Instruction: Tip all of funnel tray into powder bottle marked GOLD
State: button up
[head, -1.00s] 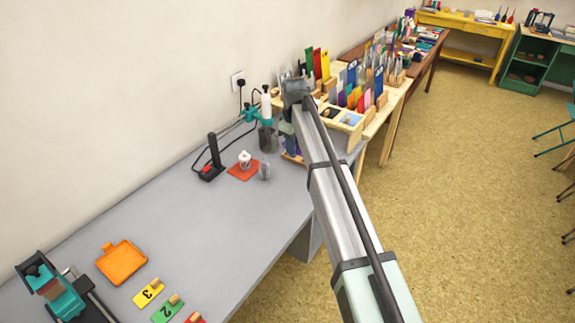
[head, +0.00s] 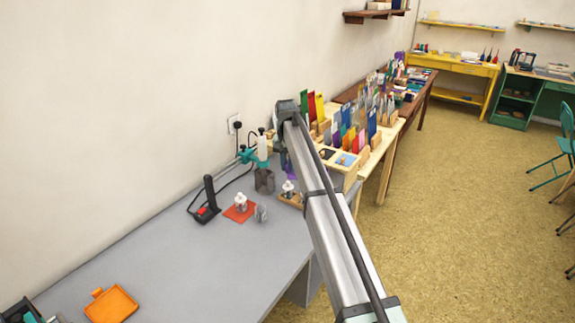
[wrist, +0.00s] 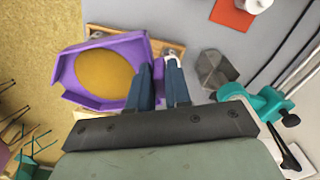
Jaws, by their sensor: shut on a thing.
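The tray holds a broad patch of gold-brown powder and is held above a wooden rack (wrist: 172,50). In the head view only a purple sliver of the tray (head: 290,168) shows behind my arm. A white-topped bottle (head: 288,188) stands in the wooden rack. Another white bottle (head: 240,202) stands on an orange-red mat. A pale thing shows beside the right finger in the wrist view, partly hidden. No GOLD marking can be read.
A teal clamp (wrist: 262,103) with a grey cup-like holder (wrist: 213,69) is right of my gripper. A black-and-red device (head: 206,202) with a cable stands by the wall. Card racks (head: 345,135) crowd the bench behind.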

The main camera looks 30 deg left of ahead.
jog(key=shift+d+m, duration=0.15)
jog(key=shift+m, duration=0.15)
jog(key=y, duration=0.1)
jog(key=d+g+y, duration=0.1)
jog(key=shift+w+d+f+y, duration=0.2)
jog(key=shift+w+y, duration=0.1)
jog(key=shift+y, duration=0.1)
jog(key=shift+w+d+f+g+y, duration=0.25)
jog(key=shift+d+g+y, duration=0.2)
jog(key=shift+y, duration=0.35)
jog(key=shift+w+d+r+y, duration=0.15)
jog(key=shift+d+r+y, duration=0.1)
jog(key=shift+d+y, duration=0.15)
